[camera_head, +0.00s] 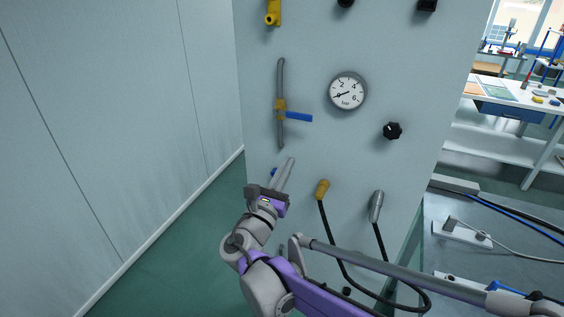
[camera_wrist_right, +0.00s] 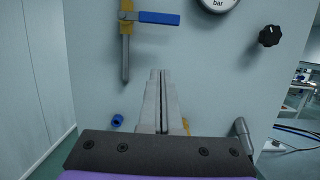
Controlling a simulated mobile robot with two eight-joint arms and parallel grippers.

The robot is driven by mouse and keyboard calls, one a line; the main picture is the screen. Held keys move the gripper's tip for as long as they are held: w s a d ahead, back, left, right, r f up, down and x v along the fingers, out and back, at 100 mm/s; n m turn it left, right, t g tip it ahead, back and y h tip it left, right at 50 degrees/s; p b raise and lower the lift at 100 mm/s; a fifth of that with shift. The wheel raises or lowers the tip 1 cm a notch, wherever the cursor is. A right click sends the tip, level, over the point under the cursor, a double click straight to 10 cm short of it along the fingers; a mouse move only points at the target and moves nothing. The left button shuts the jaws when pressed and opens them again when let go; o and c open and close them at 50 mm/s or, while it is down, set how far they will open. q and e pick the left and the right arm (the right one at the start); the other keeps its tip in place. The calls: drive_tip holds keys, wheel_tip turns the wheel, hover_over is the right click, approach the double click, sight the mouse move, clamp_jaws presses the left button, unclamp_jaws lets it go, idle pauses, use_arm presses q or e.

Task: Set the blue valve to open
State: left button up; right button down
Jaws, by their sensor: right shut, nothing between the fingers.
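The blue valve has a brass body (camera_head: 280,109) on a vertical grey pipe (camera_head: 281,75) on the pale panel. Its blue lever (camera_head: 299,117) points right, roughly level, across the line of the pipe. The lever also shows at the top of the right wrist view (camera_wrist_right: 160,18). My right gripper (camera_head: 291,160) is shut and empty, pointing up at the panel below and slightly right of the pipe's lower end. Its closed fingers show in the right wrist view (camera_wrist_right: 160,75), below the lever and apart from it. My left gripper is out of view.
A pressure gauge (camera_head: 347,91) and a black knob (camera_head: 392,131) sit right of the valve. Below are a brass connector (camera_head: 322,189) and a grey connector (camera_head: 376,205) with black hoses. A small blue fitting (camera_wrist_right: 117,121) is left of my fingers. A wall stands left.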

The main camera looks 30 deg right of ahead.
sight(292, 115)
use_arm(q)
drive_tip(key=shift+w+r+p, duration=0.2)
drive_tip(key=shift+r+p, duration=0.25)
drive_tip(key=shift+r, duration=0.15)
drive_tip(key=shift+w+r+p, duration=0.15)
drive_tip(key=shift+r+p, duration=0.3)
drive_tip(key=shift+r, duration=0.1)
use_arm(e)
drive_tip(key=w+d+r, duration=0.4)
drive_tip(key=d+r, duration=0.1)
drive_tip(key=shift+w+d+r, duration=0.15)
drive_tip(key=shift+w+r, duration=0.2)
